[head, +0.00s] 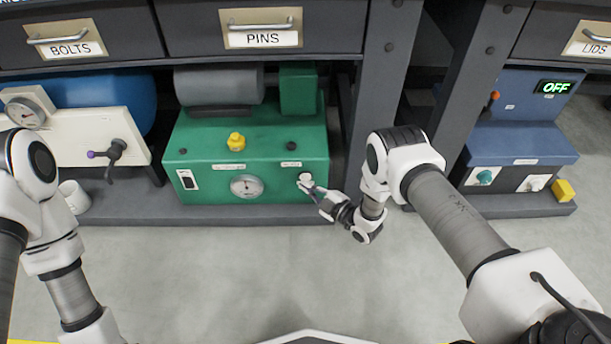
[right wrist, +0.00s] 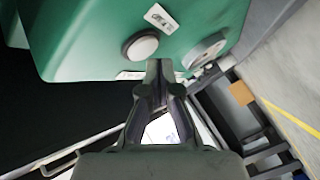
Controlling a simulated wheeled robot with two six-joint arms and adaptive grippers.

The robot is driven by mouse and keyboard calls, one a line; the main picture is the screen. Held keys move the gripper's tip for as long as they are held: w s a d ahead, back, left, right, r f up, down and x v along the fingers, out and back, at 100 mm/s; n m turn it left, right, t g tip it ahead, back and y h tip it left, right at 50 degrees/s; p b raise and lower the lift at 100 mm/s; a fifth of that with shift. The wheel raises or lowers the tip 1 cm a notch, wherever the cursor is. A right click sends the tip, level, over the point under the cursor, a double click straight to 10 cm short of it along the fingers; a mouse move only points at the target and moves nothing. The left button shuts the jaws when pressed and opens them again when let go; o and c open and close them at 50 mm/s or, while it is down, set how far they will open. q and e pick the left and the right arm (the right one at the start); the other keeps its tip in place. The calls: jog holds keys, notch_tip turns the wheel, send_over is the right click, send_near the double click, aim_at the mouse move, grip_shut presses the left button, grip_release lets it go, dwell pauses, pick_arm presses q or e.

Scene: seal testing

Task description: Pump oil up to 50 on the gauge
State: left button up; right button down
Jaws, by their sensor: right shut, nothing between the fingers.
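The green oil unit (head: 225,155) stands under the PINS drawer. A round gauge (head: 246,186) with a pale face is on its front; its reading is too small to tell. A round white button (head: 305,178) is at the right of that front. My right gripper (head: 308,187) is shut and empty, its tips close to the button. In the right wrist view the shut fingertips (right wrist: 160,66) point at the green housing, beside the white button (right wrist: 142,46); I cannot tell whether they touch. My left arm shows at the left, but its gripper is out of view.
A yellow knob (head: 236,140) is on top of the green unit. A white switch plate (head: 187,180) is on its front left. A cream panel (head: 90,138) with another gauge (head: 25,112) stands left. A blue unit (head: 520,145) reading OFF stands right, past a grey post (head: 383,80).

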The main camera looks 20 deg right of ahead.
jog(key=shift+s, duration=0.1)
jog(key=s+p, duration=0.1)
jog(key=s, duration=0.1)
jog(key=s+a+p, duration=0.1)
jog(key=s+p, duration=0.1)
jog(key=s, duration=0.1)
jog(key=shift+a, duration=0.2)
jog(key=shift+w, duration=0.1)
dwell(0.4)
